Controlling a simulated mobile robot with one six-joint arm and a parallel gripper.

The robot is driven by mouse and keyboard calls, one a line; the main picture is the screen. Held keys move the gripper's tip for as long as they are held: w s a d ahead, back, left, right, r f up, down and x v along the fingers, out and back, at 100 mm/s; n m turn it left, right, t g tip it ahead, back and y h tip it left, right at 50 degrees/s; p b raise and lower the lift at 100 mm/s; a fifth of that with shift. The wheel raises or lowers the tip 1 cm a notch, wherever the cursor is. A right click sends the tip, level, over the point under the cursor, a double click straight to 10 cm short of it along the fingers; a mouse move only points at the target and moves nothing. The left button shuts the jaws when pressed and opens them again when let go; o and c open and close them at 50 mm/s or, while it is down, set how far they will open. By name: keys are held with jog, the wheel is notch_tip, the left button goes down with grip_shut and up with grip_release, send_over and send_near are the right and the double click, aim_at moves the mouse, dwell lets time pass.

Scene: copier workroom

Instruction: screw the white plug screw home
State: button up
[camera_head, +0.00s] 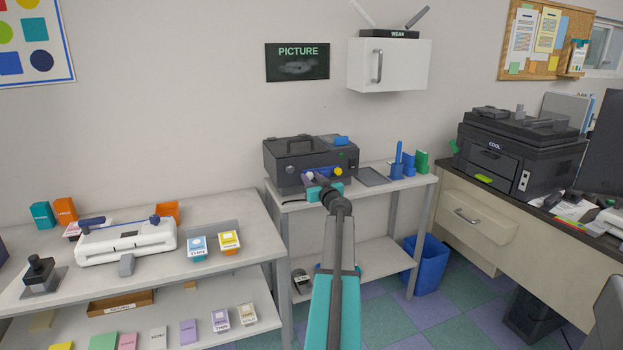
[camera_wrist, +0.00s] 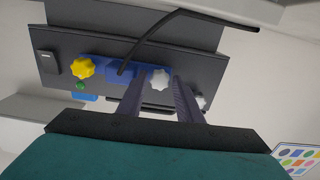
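The white plug screw (camera_wrist: 160,79) is a lobed, star-shaped knob on the front of a dark machine (camera_head: 290,158), beside a blue strip (camera_wrist: 118,73). In the wrist view it shows between the two fingers of my gripper (camera_wrist: 158,92), with visible gaps on both sides. The gripper is open and empty. In the head view my gripper (camera_head: 322,190) is close in front of the machine's front. Whether the fingertips reach around the screw's depth cannot be told. A second pale knob (camera_wrist: 201,102) shows just outside the right finger.
A yellow knob (camera_wrist: 82,68) sits on the same front, with a small green part (camera_wrist: 80,86) near it. Blue and green holders (camera_head: 408,164) stand right of the machine. A laminator-like white device (camera_head: 125,243) is on the left table.

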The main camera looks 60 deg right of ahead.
jog(key=shift+w+d, duration=0.15)
jog(key=c, duration=0.8)
jog(key=shift+o, duration=0.2)
